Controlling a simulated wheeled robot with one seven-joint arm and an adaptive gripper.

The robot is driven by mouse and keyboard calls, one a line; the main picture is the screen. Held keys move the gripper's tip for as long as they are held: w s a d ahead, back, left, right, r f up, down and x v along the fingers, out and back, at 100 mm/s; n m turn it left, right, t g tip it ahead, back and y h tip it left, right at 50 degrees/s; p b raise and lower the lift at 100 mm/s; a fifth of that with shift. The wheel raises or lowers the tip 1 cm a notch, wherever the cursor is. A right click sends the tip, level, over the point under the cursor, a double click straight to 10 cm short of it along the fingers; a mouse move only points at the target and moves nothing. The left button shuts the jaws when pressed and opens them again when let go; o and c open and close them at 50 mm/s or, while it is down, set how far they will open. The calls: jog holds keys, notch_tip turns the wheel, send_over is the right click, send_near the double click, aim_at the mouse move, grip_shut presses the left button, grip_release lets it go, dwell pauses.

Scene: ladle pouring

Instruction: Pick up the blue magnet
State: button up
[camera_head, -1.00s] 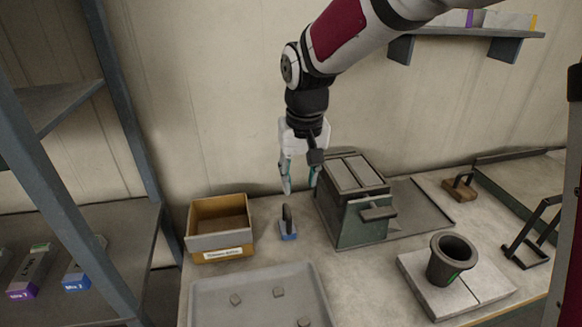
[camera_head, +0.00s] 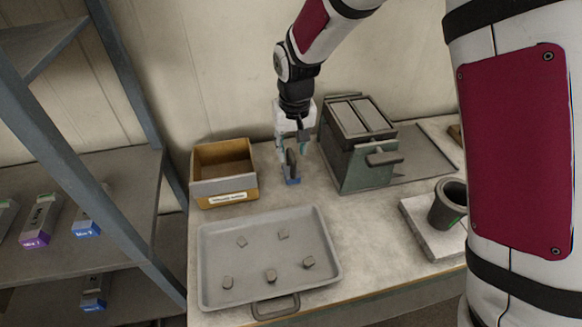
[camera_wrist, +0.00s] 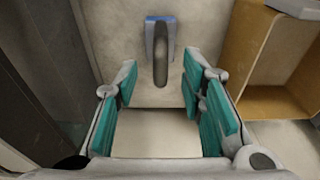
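The blue magnet (camera_head: 292,179) stands on the table between the cardboard box and the green-grey machine. It has a blue base and a dark grey handle. In the wrist view the magnet (camera_wrist: 160,50) lies ahead of the fingertips, roughly centred between them, with its handle pointing toward the gripper. My gripper (camera_head: 292,143) is just above and behind the magnet in the head view. In the wrist view my gripper (camera_wrist: 158,88) is open, with teal finger pads wide apart and nothing between them.
A cardboard box (camera_head: 224,186) stands left of the magnet, and the machine (camera_head: 357,165) with a handle stands close on the right. A grey tray (camera_head: 215,245) with several small lumps lies in front. A dark cup (camera_head: 447,208) on a pale slab is farther right.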

aim_at(291, 153)
jog(key=shift+w+a+f, duration=0.1)
jog(key=shift+w+f, duration=0.1)
jog(key=shift+f, duration=0.75)
jog(key=shift+w+a+f, duration=0.1)
jog(key=shift+w+f, duration=0.05)
jog(key=shift+f, duration=0.75)
grip_shut()
jog(key=shift+r, duration=0.15)
jog(key=shift+w+r, duration=0.1)
jog(key=shift+r, duration=0.5)
notch_tip(291, 153, up, 2)
jog(key=shift+r, duration=0.25)
jog(key=s+d+r, duration=0.2)
jog(key=s+d, duration=0.1)
jog(key=s, duration=0.4)
jog(key=s+d+r+p, duration=0.1)
jog(key=s+d+r, duration=0.1)
jog(key=s+d, duration=0.2)
jog(key=shift+s+p, duration=0.3)
jog(key=shift+s, duration=1.5)
